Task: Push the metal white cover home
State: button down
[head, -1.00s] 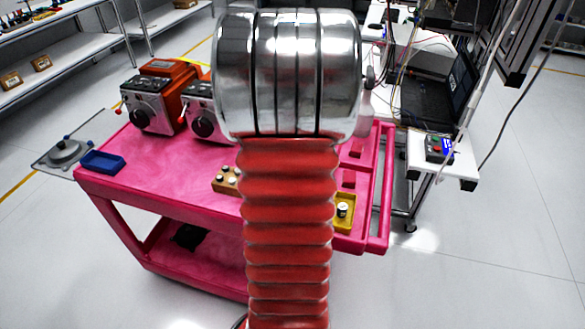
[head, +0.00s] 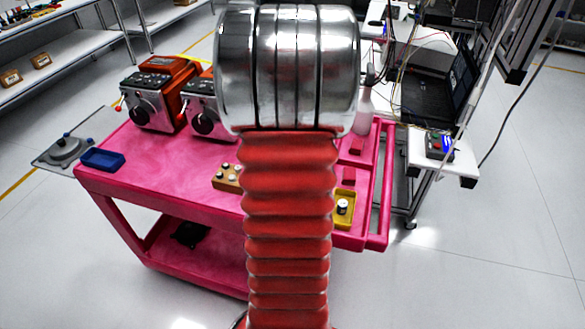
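Two orange machines with grey metal fronts and black knobs stand at the back of a pink cart (head: 140,178). The left machine (head: 150,100) shows almost whole. The right machine (head: 203,108) is partly hidden behind my silver and red arm. I cannot pick out a metal white cover for certain; it may be hidden behind my arm or too small to tell. My gripper is not in view, and my arm blocks the middle of the cart's back.
On the cart are a blue tray (head: 103,160), a wooden block with white-topped pegs (head: 227,177), a yellow tray (head: 345,215) with a small metal cylinder, and a white bottle (head: 363,112). The cart's left front is clear. A white bench (head: 428,60) with cables and a laptop stands behind right.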

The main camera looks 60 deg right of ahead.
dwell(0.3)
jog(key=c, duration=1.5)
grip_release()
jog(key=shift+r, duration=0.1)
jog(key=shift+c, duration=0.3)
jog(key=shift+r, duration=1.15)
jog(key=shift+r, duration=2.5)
